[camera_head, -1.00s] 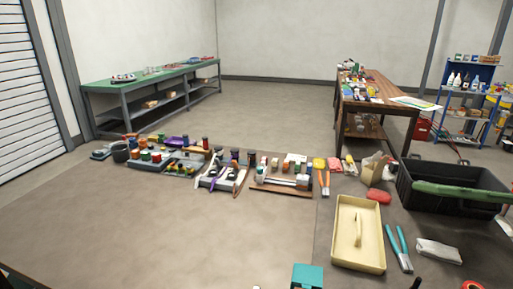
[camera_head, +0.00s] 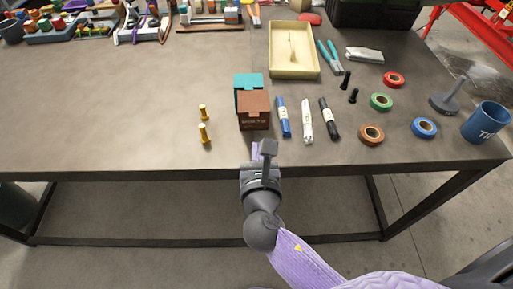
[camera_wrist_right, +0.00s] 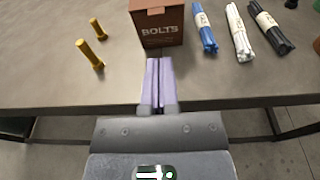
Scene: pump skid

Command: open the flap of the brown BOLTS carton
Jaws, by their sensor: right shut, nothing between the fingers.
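The brown BOLTS carton (camera_head: 254,113) stands upright near the front edge of the table, with a teal box (camera_head: 249,80) right behind it. In the right wrist view the brown carton (camera_wrist_right: 158,28) shows its lettered front at the top; its upper part is cut off. Its top looks closed in the head view. My right gripper (camera_head: 257,150) is at the table's front edge, just in front of the carton and apart from it. In the wrist view its lilac fingers (camera_wrist_right: 160,75) are together and empty, pointing at the carton's front. My left gripper is out of view.
Tape rolls (camera_head: 372,134) and a blue mug (camera_head: 487,121) are further right. A cream tray (camera_head: 280,65) lies behind.

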